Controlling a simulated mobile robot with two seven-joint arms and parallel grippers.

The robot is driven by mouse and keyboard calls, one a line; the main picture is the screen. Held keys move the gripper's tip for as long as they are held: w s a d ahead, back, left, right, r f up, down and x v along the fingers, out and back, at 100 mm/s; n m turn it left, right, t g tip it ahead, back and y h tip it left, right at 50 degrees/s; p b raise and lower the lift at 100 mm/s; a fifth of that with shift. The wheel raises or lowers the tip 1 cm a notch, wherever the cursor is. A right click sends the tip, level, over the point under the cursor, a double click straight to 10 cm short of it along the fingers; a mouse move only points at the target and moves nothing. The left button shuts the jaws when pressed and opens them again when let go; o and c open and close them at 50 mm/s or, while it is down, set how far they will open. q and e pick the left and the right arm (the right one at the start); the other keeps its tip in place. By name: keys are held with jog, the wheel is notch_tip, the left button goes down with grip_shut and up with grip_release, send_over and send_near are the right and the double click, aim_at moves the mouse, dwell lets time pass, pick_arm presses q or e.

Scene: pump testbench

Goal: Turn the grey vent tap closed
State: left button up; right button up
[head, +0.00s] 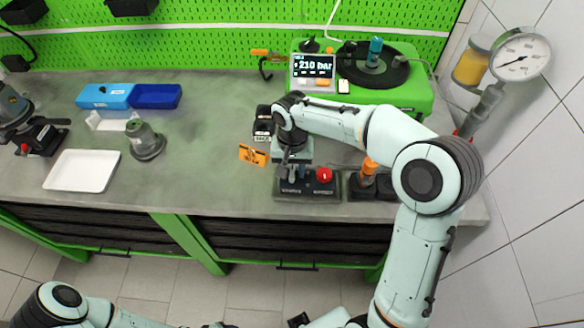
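A dark block (310,193) with two small labels stands near the front edge of the bench, right of the middle. A red knob (324,175) sits on its right half. My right arm reaches over from the right, and my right gripper (291,170) points down at the left half of the block. Something grey shows between and behind the fingers there; it may be the grey vent tap, but the gripper hides most of it. I cannot tell its angle, or whether the fingers touch it.
An orange-topped fitting (369,169) stands close to the block's right. An orange tag (252,155) lies to its left. A green pump unit (415,98) with a "210 bar" display (313,67) stands behind.

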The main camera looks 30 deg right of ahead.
grip_shut()
pick_arm(q)
jog(key=shift+f, duration=0.15)
pick_arm(e)
jog(key=shift+m, duration=0.3)
jog(key=m, duration=0.3)
jog(key=shift+m+b, duration=0.3)
jog(key=shift+b, duration=0.1)
jog(key=m, duration=0.4)
jog(key=shift+m, duration=0.3)
jog(key=m, duration=0.4)
jog(key=shift+m+b, duration=0.3)
jog(key=shift+b, duration=0.1)
pick_arm(q)
jog(key=shift+s+f, duration=0.7)
jog(key=shift+f, duration=0.25)
pick_arm(e)
jog(key=shift+m, duration=2.2)
